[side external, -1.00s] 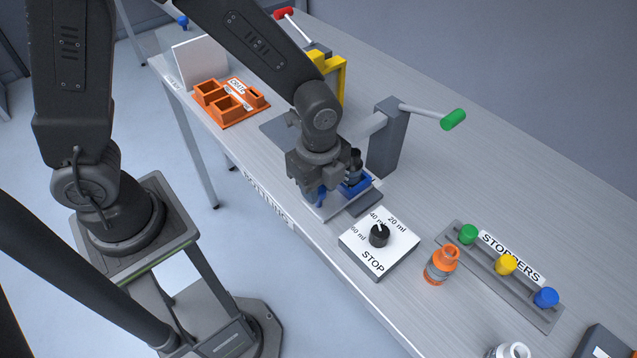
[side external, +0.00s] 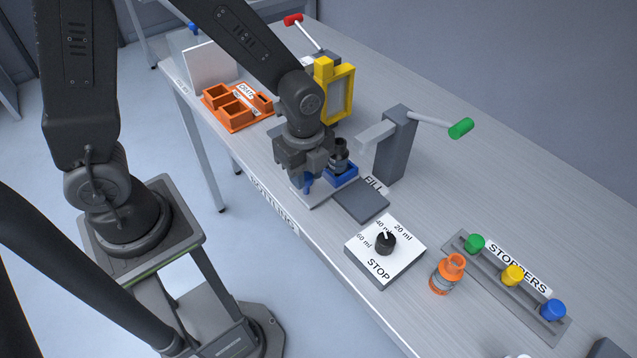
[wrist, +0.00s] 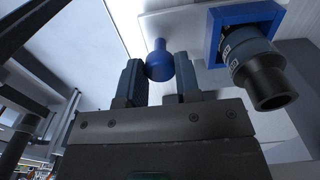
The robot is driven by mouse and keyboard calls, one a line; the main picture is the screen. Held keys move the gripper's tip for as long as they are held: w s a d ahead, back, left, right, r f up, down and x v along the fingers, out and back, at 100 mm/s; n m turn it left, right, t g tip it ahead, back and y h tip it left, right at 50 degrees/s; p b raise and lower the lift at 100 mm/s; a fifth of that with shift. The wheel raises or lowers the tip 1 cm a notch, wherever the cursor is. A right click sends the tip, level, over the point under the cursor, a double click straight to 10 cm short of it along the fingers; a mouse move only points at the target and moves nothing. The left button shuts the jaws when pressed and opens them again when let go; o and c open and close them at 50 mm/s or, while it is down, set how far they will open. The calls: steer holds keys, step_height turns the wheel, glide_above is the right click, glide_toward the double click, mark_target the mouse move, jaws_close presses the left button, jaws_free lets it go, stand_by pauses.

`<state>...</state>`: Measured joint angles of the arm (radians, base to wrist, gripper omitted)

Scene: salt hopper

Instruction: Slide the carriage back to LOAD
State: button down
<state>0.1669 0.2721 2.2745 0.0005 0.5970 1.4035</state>
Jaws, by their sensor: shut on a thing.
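The carriage is a pale plate (side external: 316,199) with a blue socket (side external: 346,177) and a blue knob (side external: 308,182) on it. A dark bottle (side external: 340,153) stands in the socket; it also shows in the wrist view (wrist: 265,75). My gripper (wrist: 160,80) is shut on the knob, with a finger on either side of its stem. The carriage sits up-left of the FILL label (side external: 374,185), clear of the grey lever post's spout (side external: 375,136). My gripper and wrist cover the track beyond it, and no LOAD label can be seen.
A dark track plate (side external: 362,201) lies bare beside the FILL label. A dosing dial (side external: 385,243) points near 40 ml. A yellow frame (side external: 338,95) and orange crate (side external: 237,106) stand farther back.

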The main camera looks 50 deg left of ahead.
steer(key=shift+a, duration=2.5)
steer(key=c, duration=0.8)
jaws_free()
step_height(320, 180, up, 14)
steer(key=s+r+n+t, duration=0.5)
steer(key=s+n, duration=0.5)
steer(key=n, duration=0.8)
steer(key=shift+r+t, duration=0.15)
steer(key=shift+t, duration=0.15)
